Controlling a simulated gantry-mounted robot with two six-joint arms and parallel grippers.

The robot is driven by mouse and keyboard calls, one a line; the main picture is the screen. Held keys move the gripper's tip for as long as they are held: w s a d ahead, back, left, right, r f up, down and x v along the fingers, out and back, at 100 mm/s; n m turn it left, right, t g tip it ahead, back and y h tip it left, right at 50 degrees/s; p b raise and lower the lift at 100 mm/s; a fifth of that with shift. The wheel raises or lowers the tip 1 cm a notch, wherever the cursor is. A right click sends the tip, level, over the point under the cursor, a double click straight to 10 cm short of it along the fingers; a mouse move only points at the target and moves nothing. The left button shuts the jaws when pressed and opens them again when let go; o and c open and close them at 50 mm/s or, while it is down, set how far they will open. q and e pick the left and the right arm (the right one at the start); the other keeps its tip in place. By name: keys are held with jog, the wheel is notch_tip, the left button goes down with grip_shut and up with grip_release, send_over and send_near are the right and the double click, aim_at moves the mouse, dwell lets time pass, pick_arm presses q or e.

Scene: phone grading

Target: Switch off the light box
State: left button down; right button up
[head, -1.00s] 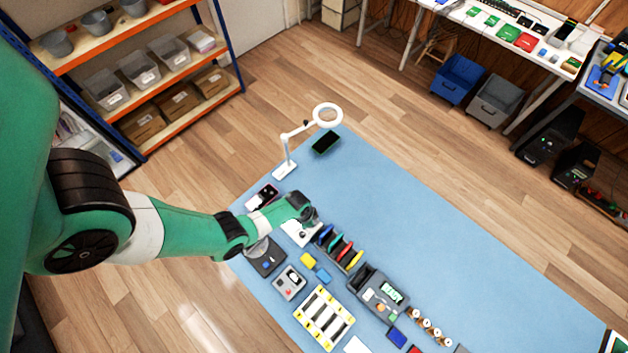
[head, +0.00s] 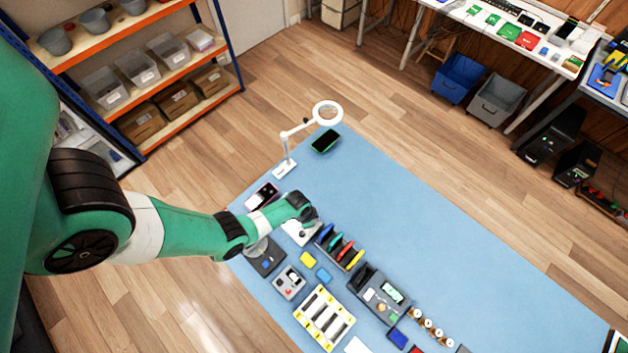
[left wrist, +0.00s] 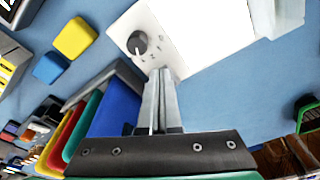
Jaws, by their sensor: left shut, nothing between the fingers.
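The light box (head: 296,238) is a small white panel on the blue mat, partly hidden under my left gripper in the head view. In the left wrist view the light box (left wrist: 200,42) shows a bright white face with a dark round knob (left wrist: 137,42) near its left corner. My left gripper (left wrist: 160,76) is shut and empty. Its fingertips are over the edge of the light box, just below and right of the knob in that view. I cannot tell whether they touch it. My left gripper also shows small in the head view (head: 309,222). My right gripper is not in view.
A rack of coloured slabs (head: 339,246) stands close beside the gripper. Yellow (left wrist: 76,38) and blue (left wrist: 49,68) blocks lie nearby. A ring lamp (head: 327,114) stands at the back of the mat (head: 450,235). The mat's right half is largely clear.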

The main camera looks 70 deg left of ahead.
pick_arm(q)
jog(key=shift+f+b, duration=0.3)
jog(key=shift+f, duration=0.1)
notch_tip(320, 180, up, 7)
jog(key=p, duration=0.6)
jog(key=shift+p, duration=0.4)
